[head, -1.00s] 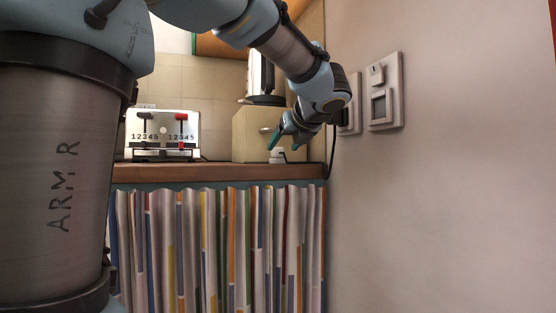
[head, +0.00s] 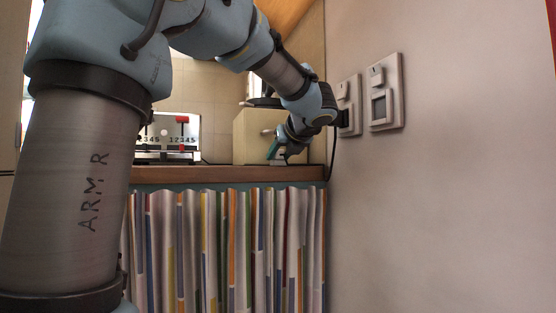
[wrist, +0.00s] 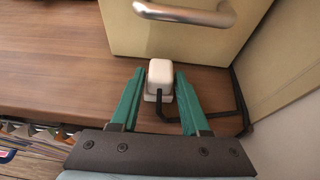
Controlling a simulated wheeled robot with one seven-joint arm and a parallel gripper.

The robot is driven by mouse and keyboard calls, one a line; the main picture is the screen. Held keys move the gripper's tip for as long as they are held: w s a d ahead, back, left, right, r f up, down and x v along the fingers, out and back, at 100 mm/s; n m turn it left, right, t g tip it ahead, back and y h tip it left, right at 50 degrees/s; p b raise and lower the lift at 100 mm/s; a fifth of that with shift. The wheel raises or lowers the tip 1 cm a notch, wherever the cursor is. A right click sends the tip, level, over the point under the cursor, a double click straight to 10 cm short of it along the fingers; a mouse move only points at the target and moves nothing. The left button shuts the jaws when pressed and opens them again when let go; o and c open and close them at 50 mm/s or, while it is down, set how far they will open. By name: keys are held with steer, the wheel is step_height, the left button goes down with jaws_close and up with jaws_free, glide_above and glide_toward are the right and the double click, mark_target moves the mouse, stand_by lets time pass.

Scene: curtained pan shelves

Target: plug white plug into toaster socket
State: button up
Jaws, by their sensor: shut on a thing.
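The white plug (wrist: 160,75) sits on the wooden counter between the fingertips of my gripper (wrist: 155,95) in the wrist view. The green fingers are closed in on its two sides. A black cord runs from the plug to the right along the counter. In the head view my gripper (head: 278,152) is low at the counter, and the plug is mostly hidden there. The toaster (head: 178,135), white with red and black levers and numbers, stands at the back left of the counter, partly covered by my arm. No toaster socket can be made out.
A cream box (head: 250,135) with a metal handle (wrist: 185,12) stands right behind the plug. The wall on the right carries two switch plates (head: 384,92). A striped curtain (head: 230,245) hangs below the counter edge (head: 200,173). Counter to the left is clear.

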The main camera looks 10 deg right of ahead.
jaws_close()
steer(key=shift+r, duration=0.1)
steer(key=shift+r, duration=0.25)
step_height(320, 180, up, 3)
steer(key=shift+r+p, duration=0.1)
steer(key=shift+p, duration=0.85)
steer(key=s+d, duration=0.2)
steer(key=s, duration=1.6)
steer(key=shift+d+f, duration=0.2)
steer(key=shift+d, duration=0.2)
steer(key=shift+w, duration=0.1)
steer(key=shift+o, duration=1.7)
jaws_free()
jaws_close()
